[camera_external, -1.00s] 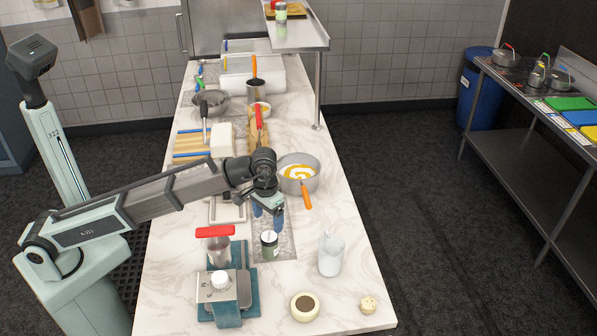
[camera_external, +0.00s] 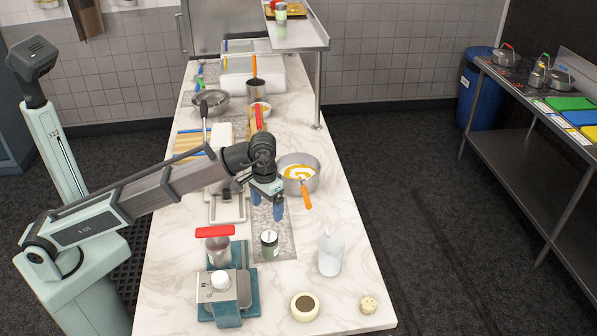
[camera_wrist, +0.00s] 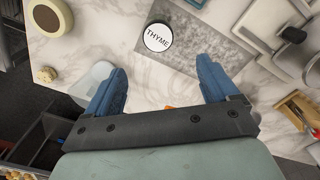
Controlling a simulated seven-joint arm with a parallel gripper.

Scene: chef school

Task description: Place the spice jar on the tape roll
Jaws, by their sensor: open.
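The spice jar (camera_external: 269,245) stands upright on a grey speckled board near the front of the counter. In the wrist view its white lid (camera_wrist: 158,37) reads THYME. The tape roll (camera_external: 304,307) is a cream ring with a dark centre, lying flat on the counter to the right of the jar and nearer the front edge. It shows at the top left of the wrist view (camera_wrist: 64,14). My gripper (camera_external: 267,206) is open and empty, above and behind the jar in the external view. Its blue fingers (camera_wrist: 161,76) are apart, and the jar is beyond them, not between them.
A pot with an orange handle (camera_external: 299,174) is behind. A small pale lump (camera_external: 368,305) lies right of the roll.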

